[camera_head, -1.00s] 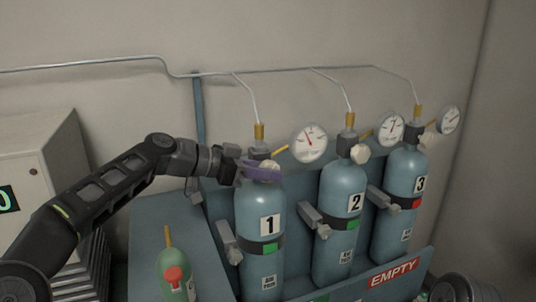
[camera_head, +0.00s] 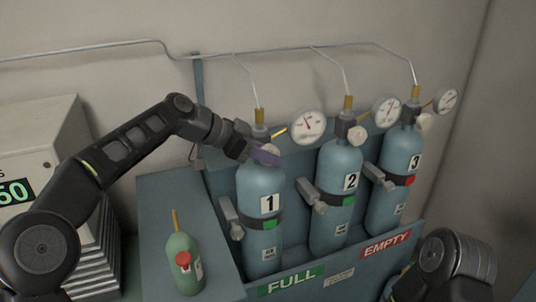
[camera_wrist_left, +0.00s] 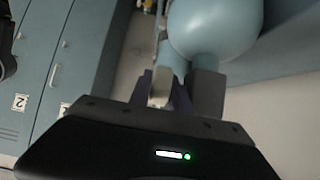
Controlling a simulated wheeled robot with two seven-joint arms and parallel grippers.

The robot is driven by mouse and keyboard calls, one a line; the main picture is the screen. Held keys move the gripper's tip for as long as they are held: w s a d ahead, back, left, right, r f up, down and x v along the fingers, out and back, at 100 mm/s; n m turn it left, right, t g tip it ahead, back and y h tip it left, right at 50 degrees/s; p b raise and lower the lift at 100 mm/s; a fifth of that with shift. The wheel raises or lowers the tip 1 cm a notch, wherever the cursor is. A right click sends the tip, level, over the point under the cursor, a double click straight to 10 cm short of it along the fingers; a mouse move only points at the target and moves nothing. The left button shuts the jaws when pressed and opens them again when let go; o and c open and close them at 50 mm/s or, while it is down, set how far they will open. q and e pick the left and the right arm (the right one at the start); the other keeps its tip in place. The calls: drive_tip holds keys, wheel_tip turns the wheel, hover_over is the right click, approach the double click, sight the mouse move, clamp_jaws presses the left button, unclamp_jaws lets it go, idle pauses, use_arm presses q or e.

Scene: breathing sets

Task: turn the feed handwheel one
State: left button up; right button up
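The cylinder marked 1 (camera_head: 262,225) stands upright at the left of the rack. Its pale feed handwheel (camera_head: 272,149) sits at the valve on top, mostly hidden by my left gripper (camera_head: 265,155). The purple fingers are tilted down to the right at the wheel. In the left wrist view a pale piece (camera_wrist_left: 160,88), seemingly the wheel, lies between the fingers of my left gripper (camera_wrist_left: 165,92), which look closed on it; the contact is partly hidden. The gauge (camera_head: 308,125) is right of the valve. My right gripper is out of view.
Cylinders 2 (camera_head: 336,205) and 3 (camera_head: 396,180) stand to the right, with their own handwheels and gauges. A small green bottle (camera_head: 182,262) stands in front on the left. Thin pipes (camera_head: 240,78) run down the wall to the valves. A pale cabinet (camera_head: 45,150) is behind my left arm.

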use_arm(q)
drive_tip(key=shift+o, duration=0.2)
drive_tip(key=b+v, duration=0.2)
drive_tip(key=v, duration=0.5)
drive_tip(key=shift+a+r, duration=0.25)
drive_tip(key=shift+a, duration=0.05)
drive_tip(key=shift+s, duration=0.1)
